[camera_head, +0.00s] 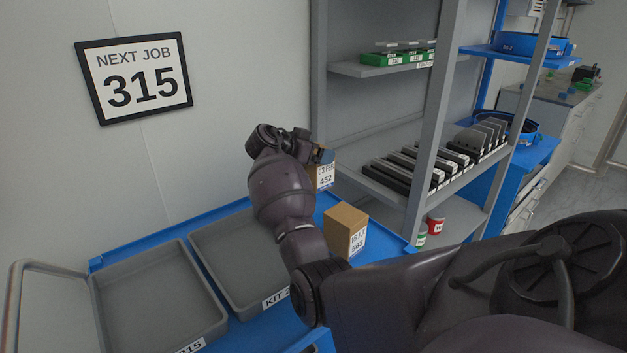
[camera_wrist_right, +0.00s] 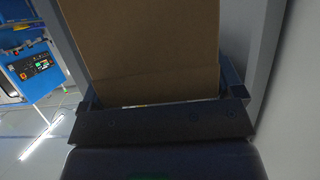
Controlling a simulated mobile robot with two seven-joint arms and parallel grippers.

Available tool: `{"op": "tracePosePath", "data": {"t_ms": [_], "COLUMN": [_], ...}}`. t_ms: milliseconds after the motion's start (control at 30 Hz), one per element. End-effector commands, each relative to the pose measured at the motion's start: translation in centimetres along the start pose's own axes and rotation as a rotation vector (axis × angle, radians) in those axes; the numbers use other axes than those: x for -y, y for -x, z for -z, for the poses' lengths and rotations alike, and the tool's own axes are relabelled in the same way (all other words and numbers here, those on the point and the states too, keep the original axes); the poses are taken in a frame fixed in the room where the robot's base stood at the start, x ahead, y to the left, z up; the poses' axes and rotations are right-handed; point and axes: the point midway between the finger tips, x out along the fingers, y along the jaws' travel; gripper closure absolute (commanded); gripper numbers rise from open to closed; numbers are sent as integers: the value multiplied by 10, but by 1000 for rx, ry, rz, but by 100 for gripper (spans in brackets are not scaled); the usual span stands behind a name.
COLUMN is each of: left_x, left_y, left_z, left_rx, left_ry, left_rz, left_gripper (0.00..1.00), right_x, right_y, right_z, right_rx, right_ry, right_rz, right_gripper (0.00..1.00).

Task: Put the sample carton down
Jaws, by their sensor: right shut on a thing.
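My right gripper (camera_head: 322,155) is at the far end of the blue bench, partly hidden by my own wrist. It is shut on a brown sample carton (camera_head: 325,176) with a white label reading 03 FEB 452. In the right wrist view the brown carton (camera_wrist_right: 150,45) fills the space between the fingers of the gripper (camera_wrist_right: 162,88). I cannot tell whether the carton's bottom touches the bench. A second brown carton (camera_head: 345,228), labelled 563, stands upright on the bench, nearer and slightly right. My left gripper is not in view.
Two grey trays, one at left (camera_head: 108,308) and one labelled KIT (camera_head: 204,252), sit on the blue bench (camera_head: 385,246). A grey shelf rack (camera_head: 427,120) with green bins (camera_head: 385,59) and dark upright items stands close on the right. A sign (camera_head: 134,78) reads NEXT JOB 315.

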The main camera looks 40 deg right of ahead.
Motion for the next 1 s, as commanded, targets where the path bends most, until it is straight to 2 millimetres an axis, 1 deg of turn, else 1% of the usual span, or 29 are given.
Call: {"op": "tracePosePath", "data": {"t_ms": [33, 100, 333, 500, 633, 767, 1000], "left_x": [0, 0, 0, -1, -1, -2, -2], "left_y": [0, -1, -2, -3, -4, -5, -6], "left_z": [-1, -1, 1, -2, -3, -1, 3], "left_rx": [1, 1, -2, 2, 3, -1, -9], "left_ry": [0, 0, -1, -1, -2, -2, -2], "left_rz": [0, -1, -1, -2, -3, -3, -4], "left_gripper": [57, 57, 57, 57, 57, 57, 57], "right_x": [0, 0, 0, 0, 0, 1, 1], "right_y": [-3, -6, -12, -22, -28, -31, -31], "right_z": [-7, -14, -27, -53, -68, -74, -74], "right_rx": [-2, -2, -2, -2, -2, -2, -2], "right_ry": [1, 1, -1, 3, 1, -1, -3], "right_rz": [0, 1, 1, 0, 0, 1, 2], "right_gripper": [77, 77, 77, 77, 77, 77, 77]}}
